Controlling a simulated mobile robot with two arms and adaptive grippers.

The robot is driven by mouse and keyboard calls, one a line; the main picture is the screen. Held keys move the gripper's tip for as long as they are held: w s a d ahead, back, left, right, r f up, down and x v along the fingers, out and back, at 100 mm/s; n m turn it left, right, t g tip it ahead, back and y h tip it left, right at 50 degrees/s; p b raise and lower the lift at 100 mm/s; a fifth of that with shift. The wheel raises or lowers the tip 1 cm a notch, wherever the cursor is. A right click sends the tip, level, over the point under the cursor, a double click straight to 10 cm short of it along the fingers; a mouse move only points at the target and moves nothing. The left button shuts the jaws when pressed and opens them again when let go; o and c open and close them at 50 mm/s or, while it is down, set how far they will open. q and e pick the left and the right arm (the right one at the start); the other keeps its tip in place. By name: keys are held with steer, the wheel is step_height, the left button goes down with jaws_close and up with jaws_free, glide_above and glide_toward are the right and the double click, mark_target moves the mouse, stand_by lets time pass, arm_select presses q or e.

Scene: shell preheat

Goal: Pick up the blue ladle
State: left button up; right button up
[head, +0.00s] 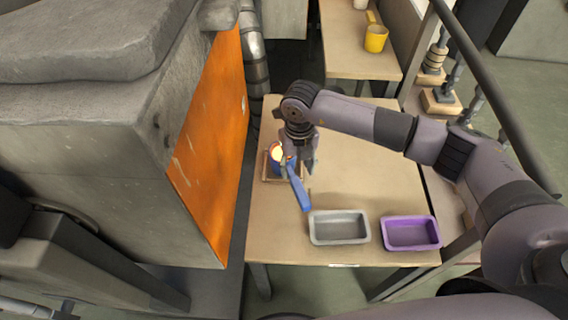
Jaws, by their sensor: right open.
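The blue ladle (299,190) is at the left side of the wooden table, its blue handle slanting down to the right. Its bowl end, with a bright glowing spot, sits at a small wooden stand (267,171). My right gripper (305,165) points down right at the ladle, above the upper part of the handle. Its fingers are open, and they partly hide the ladle. Whether they touch the handle I cannot tell. My left gripper is out of view.
A grey tray (339,240) and a purple tray (411,247) stand at the table's front edge. A large stone block with an orange panel (213,140) stands close on the left. A yellow cup (375,38) is on a table behind. The table's right middle (375,185) is clear.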

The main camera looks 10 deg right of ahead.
mark_target(296, 181)
step_height(296, 181, down, 3)
steer(key=shift+f, duration=1.1)
steer(key=f, duration=0.2)
steer(key=f+p, duration=0.1)
steer(key=f, duration=0.1)
steer(key=shift+w+d+f, duration=0.1)
steer(key=shift+w+f, duration=0.1)
steer(key=shift+f, duration=0.3)
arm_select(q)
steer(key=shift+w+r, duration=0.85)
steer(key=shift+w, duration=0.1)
arm_select(e)
steer(key=shift+c, duration=0.3)
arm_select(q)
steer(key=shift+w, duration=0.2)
arm_select(e)
jaws_close()
steer(key=shift+w+r, duration=0.1)
